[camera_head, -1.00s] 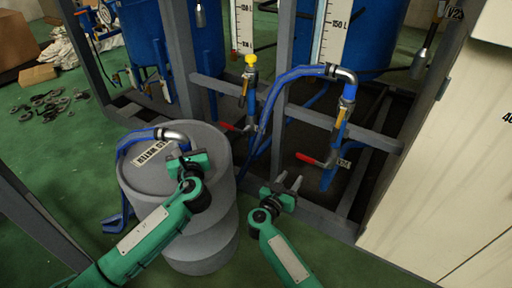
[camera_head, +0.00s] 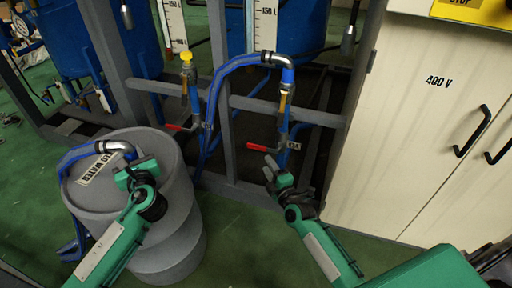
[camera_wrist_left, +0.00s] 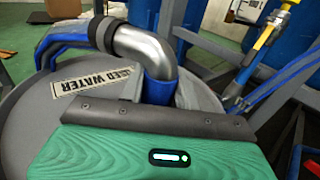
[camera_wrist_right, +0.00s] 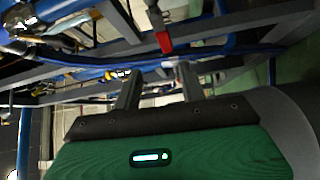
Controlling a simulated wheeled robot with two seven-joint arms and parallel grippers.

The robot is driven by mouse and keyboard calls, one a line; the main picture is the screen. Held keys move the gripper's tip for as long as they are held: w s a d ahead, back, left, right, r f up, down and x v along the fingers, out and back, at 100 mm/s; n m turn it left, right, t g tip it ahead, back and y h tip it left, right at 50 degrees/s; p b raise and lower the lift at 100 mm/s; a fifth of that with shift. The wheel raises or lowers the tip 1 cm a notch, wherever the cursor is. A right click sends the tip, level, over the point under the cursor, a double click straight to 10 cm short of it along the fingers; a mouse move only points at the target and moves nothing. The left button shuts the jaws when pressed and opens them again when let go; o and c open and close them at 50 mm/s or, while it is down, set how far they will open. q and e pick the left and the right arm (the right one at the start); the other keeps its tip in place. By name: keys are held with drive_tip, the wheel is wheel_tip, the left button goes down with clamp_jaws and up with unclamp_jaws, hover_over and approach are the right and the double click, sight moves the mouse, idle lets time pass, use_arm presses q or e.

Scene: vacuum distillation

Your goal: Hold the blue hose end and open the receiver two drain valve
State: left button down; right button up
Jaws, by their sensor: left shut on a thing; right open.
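A drain valve with a red lever (camera_head: 262,148) sits on the right-hand pipe, beside a small, hard-to-read tag. My right gripper (camera_head: 273,172) is open and empty, just below this lever. In the right wrist view the red lever (camera_wrist_right: 164,41) is beyond the open fingertips (camera_wrist_right: 158,80), apart from them.
A second red lever (camera_head: 180,127) is on the left pipe under a yellow cap (camera_head: 186,56). A blue hose (camera_head: 222,76) arches to the right pipe. The grey frame (camera_head: 310,115) and a cream cabinet (camera_head: 420,130) bound the right side.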

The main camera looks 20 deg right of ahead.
sight(257, 148)
drive_tip(key=shift+n+g, duration=0.3)
drive_tip(key=shift+n, duration=0.2)
drive_tip(key=w, duration=1.1)
drive_tip(key=shift+w+a+f, duration=0.25)
drive_tip(key=shift+w+f, duration=0.05)
clamp_jaws()
